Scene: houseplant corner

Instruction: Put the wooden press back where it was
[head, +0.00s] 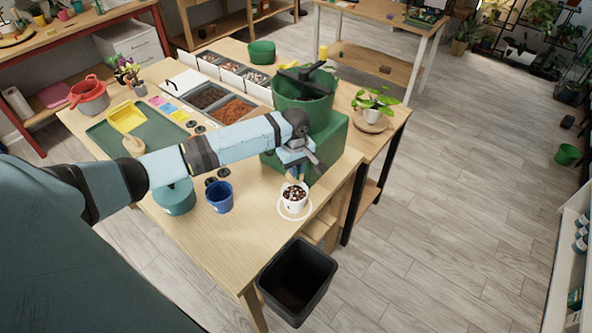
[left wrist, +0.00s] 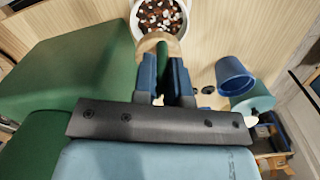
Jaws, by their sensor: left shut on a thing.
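My left gripper (head: 296,165) is shut on the wooden press, just above the white pot. In the left wrist view, the gripper (left wrist: 165,85) has its fingers on both sides of the press's green handle. The press's round wooden end (left wrist: 150,42) points toward the white pot (left wrist: 160,12) and overlaps its near rim in the picture. I cannot tell whether they touch. The pot (head: 294,197) holds brown soil with white and dark bits and stands on a white saucer (head: 294,212). My right gripper is not in view.
A green block (head: 335,145) carries a green tub (head: 303,106) beside my gripper. A blue cup (head: 219,198) and a teal pot (head: 175,198) stand left of the white pot. A green tray (head: 105,140) lies farther left. A black bin (head: 297,280) stands below the table's front edge.

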